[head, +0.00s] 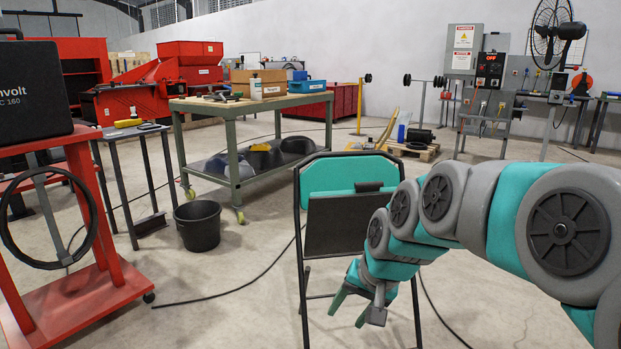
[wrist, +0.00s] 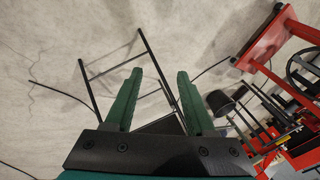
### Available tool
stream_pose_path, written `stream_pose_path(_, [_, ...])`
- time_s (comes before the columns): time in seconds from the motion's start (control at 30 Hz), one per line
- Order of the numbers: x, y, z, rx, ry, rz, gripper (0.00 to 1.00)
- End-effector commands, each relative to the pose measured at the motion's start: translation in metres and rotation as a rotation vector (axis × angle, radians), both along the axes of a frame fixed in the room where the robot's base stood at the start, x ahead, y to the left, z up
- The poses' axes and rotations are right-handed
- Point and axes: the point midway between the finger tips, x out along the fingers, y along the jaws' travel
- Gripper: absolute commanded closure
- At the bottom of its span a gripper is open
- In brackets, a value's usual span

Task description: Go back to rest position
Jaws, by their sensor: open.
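My gripper (head: 350,299) hangs from my teal and grey arm at the lower middle right of the head view, pointing down and to the left. It is in front of a black-framed stand (head: 302,240) with a teal panel (head: 335,174). In the wrist view my gripper (wrist: 156,98) shows two green fingers spread apart with nothing between them but floor and the stand's thin black legs (wrist: 140,62). I cannot tell whether the gripper touches the stand.
A red cart (head: 85,300) with a black case (head: 35,92) stands at left. A black bucket (head: 198,226) sits on the floor beside a green workbench (head: 240,108). Cables cross the floor. A control panel (head: 490,75) is at the back right.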

Motion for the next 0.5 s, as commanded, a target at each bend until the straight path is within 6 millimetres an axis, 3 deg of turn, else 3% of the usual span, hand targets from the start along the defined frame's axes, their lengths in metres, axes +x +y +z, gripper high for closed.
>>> stream_pose_path(0.03, [-0.033,-0.007,-0.008,-0.045,0.037,0.042,0.45])
stream_pose_path(0.1, [-0.075,-0.018,-0.022,-0.104,0.095,0.099,0.45])
stream_pose_path(0.3, [-0.19,-0.053,-0.054,-0.232,0.267,0.23,0.45])
stream_pose_path(0.4, [-0.232,-0.066,-0.064,-0.267,0.335,0.27,0.45])
stream_pose_path(0.5, [-0.26,-0.074,-0.071,-0.285,0.388,0.294,0.45])
